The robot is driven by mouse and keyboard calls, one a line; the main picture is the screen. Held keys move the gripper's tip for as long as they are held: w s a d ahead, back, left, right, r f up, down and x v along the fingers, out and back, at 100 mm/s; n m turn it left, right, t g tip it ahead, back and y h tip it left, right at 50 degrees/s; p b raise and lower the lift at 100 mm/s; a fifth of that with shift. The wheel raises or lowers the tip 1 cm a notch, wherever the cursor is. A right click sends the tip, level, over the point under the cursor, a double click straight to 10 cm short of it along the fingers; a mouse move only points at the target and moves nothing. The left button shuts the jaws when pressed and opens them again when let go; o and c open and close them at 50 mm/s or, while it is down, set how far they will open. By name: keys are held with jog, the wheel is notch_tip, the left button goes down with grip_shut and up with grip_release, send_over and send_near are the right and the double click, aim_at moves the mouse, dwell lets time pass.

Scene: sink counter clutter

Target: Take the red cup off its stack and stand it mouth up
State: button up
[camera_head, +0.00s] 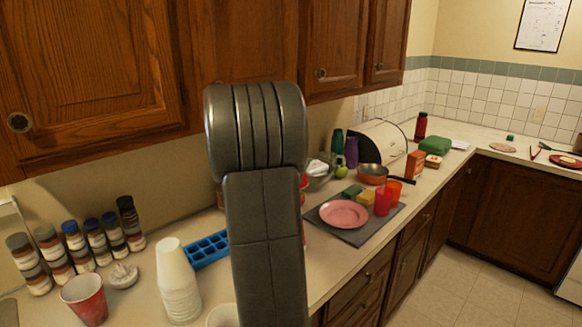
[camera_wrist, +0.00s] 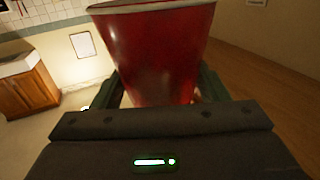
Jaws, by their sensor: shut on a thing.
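A red cup (camera_wrist: 165,50) fills the upper middle of the wrist view, its pale, wider rim toward the top of that picture. My gripper (camera_wrist: 163,88) is shut on it, one finger on each side of the narrower part. In the head view my arm hides the gripper and most of what is behind it. Slivers of red show at the arm's right edge, and I cannot tell whether they are the held cup. A stack of white cups (camera_head: 180,290) stands mouth down on the counter at the lower left.
Another red cup (camera_head: 87,303) with a white inside stands mouth up left of the stack. A blue ice tray (camera_head: 206,250) and several jars (camera_head: 77,245) are near. To the right are a pink plate (camera_head: 343,214), red tumblers (camera_head: 383,201) and a pan (camera_head: 372,173). Cabinets hang above.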

jog(key=shift+r+p, duration=1.6)
jog(key=shift+r, duration=0.3)
jog(key=shift+r+p, duration=0.45)
jog(key=shift+r, duration=0.8)
